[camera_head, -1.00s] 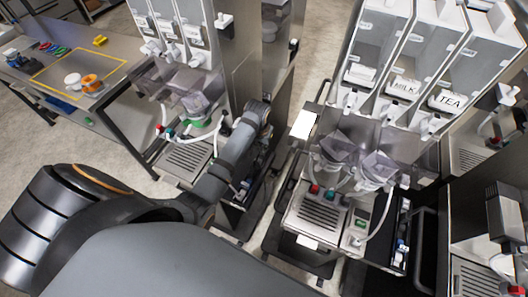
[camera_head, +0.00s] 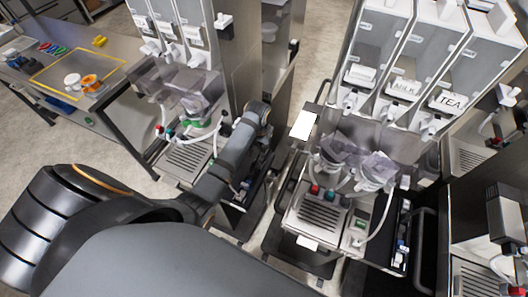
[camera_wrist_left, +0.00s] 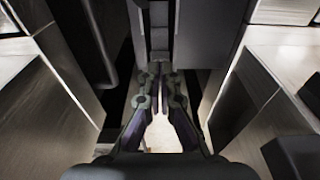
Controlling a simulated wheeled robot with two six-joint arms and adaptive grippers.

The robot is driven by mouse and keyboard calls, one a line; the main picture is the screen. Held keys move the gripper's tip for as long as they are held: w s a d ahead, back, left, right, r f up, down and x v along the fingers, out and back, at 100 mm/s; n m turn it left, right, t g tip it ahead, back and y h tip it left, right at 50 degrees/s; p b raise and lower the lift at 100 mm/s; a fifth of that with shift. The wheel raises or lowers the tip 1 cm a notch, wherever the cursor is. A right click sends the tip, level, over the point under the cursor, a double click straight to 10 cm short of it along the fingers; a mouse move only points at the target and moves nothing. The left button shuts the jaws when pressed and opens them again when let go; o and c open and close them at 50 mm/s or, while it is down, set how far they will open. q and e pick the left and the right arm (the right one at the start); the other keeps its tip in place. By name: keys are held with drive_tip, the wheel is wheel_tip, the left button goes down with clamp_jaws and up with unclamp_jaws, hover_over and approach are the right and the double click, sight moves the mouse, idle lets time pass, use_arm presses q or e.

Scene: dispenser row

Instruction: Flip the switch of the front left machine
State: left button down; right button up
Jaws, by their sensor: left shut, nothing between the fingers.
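A dispenser machine (camera_head: 185,157) stands left of centre in the head view, with clear mixing bowls and a drip tray. A second machine (camera_head: 320,210), with MILK and TEA labels, stands to its right. I cannot tell for sure which small part is the switch; my arm covers part of the left machine's lower right side. My left arm reaches up to that side, and its gripper is hard to make out there. In the left wrist view my left gripper (camera_wrist_left: 160,73) is shut and empty, between dark walls. My right gripper is not in view.
A side table (camera_head: 125,62) with a yellow outline, cups and coloured items stands at the far left. More machine parts (camera_head: 505,215) stand at the right edge. A narrow floor gap separates the two middle machines. A bright white panel (camera_head: 303,124) sits between them.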

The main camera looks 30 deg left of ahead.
sight(263, 154)
use_arm(q)
drive_tip(key=shift+f+b, duration=0.45)
drive_tip(key=shift+f, duration=0.5)
idle(0.5)
wheel_tip(263, 154, up, 3)
drive_tip(key=shift+f+p, duration=0.1)
drive_tip(key=shift+p, duration=1.05)
drive_tip(key=shift+r, duration=2.15)
drive_tip(key=shift+f, duration=0.1)
